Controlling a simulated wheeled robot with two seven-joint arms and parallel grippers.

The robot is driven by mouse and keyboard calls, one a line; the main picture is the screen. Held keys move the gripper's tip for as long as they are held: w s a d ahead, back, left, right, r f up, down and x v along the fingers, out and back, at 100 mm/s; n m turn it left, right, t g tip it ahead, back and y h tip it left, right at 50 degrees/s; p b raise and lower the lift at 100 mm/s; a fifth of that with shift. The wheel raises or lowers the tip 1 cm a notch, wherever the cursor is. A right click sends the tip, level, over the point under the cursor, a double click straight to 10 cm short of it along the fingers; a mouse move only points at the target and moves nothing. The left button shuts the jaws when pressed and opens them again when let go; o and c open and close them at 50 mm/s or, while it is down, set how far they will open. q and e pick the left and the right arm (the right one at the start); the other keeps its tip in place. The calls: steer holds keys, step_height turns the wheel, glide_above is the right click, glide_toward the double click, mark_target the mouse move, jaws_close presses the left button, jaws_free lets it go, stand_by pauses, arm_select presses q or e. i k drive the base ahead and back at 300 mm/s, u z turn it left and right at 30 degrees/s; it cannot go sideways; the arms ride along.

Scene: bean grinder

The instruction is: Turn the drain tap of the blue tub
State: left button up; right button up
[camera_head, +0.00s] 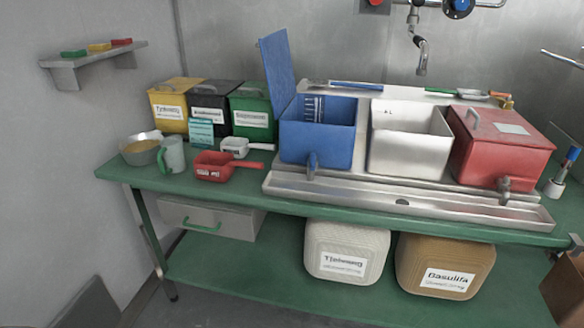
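The blue tub (318,141) stands on the metal drain stand in the middle of the green bench, and its blue lid (278,72) is raised upright at its left side. Its blue drain tap (312,165) sticks out low on the front face, above the metal trough. Inside the open tub a white scale or marking shows on the back wall. Whether the tap is open or closed cannot be told, and no flow shows below it. Neither of my grippers is in view.
A white open tub (410,150) and a red lidded tub (500,150) stand to the right. A red scoop (214,167), white scoop (235,146), grey-green mug (172,154) and metal bowl (140,150) sit at left. The trough (400,202) front is clear.

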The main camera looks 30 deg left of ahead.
mark_target(312, 158)
steer(key=u, duration=1.2)
